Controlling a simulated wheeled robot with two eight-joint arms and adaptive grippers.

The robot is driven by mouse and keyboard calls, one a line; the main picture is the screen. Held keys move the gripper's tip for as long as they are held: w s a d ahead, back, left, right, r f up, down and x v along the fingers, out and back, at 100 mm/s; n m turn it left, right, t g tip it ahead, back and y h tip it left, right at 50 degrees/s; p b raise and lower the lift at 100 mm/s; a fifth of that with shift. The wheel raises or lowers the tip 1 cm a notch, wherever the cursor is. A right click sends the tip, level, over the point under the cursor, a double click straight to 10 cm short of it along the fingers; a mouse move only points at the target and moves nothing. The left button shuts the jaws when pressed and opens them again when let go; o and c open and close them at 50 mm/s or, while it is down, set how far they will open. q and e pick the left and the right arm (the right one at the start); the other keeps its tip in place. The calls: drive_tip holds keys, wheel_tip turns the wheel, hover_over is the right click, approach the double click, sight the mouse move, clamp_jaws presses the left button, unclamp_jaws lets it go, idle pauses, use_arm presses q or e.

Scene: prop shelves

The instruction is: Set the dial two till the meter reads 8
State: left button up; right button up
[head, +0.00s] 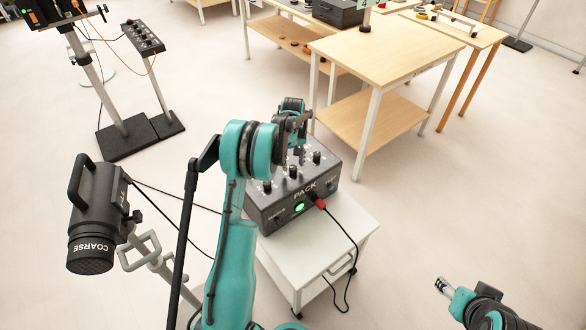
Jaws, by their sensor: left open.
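A dark grey box marked PACK (325,185) sits on a small white cart and has several black knobs on its sloped top. Knobs show at the right (317,157), in the middle (293,171) and at the left (267,187); I cannot read which one is dial two. My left gripper (299,122) is open over the back of the box, and its arm hides part of the box top. I cannot tell whether its fingers touch a knob. No meter reading is legible. My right gripper (441,286) is low at the right, away from the box.
The white cart (335,235) has a red plug and black cable over its front. A black lamp marked COARSE (95,220) stands left. A stand with a small control panel (143,37) is at the upper left. Wooden tables (385,50) stand behind; floor at right is clear.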

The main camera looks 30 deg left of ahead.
use_arm(q)
drive_tip(key=shift+f, duration=1.05)
clamp_jaws()
